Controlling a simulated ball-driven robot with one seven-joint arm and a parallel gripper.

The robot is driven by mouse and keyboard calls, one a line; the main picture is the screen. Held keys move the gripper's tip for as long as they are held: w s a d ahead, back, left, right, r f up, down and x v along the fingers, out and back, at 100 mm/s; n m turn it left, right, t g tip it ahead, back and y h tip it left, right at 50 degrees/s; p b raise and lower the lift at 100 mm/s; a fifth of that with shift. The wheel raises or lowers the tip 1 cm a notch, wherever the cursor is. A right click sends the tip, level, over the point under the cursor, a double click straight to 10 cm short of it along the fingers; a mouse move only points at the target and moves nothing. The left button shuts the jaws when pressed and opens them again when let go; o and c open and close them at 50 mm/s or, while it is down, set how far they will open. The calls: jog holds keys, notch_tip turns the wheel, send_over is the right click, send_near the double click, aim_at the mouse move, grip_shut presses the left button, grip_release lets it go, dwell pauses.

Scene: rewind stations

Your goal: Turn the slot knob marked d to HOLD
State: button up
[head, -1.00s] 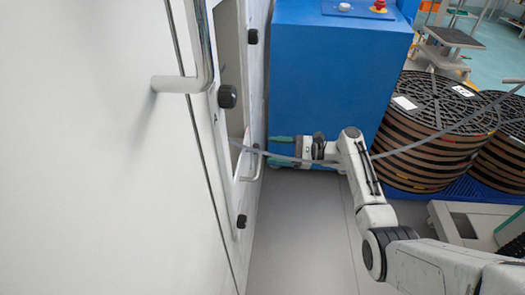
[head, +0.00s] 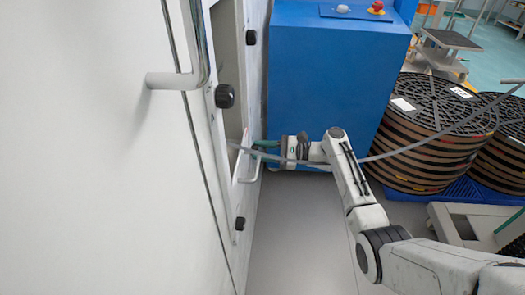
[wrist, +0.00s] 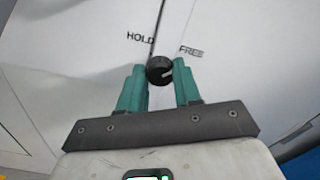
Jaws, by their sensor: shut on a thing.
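A round black knob (wrist: 160,69) sits on a white panel in the wrist view, at the lower end of a dark line. The label HOLD (wrist: 141,37) is to its upper left and FREE (wrist: 191,51) to its upper right. A pale mark on the knob lies on its right side, toward FREE. My gripper (head: 258,151) has green fingers, one on each side of the knob and shut on it. In the head view its tips are at the white cabinet face, and the held knob is hidden there. I see no letter d.
Other black knobs, an upper one (head: 251,37), a middle one (head: 224,96) and a lower one (head: 240,223), sit on the cabinet. A large handle (head: 180,80) juts out. A blue cabinet (head: 330,80) stands behind, reels (head: 425,140) at right. A grey cable (head: 440,144) crosses my arm.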

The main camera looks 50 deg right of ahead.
jog(key=c, duration=0.4)
jog(key=shift+n, duration=0.3)
jog(key=shift+s+f+n+b, duration=0.1)
jog(key=shift+f+n+b, duration=0.1)
jog(key=shift+n+b, duration=3.1)
jog(key=shift+f+n+b, duration=0.15)
jog(key=shift+n+b, duration=1)
jog(key=shift+n, duration=4.15)
jog(key=o, duration=1)
jog(key=shift+r, duration=0.15)
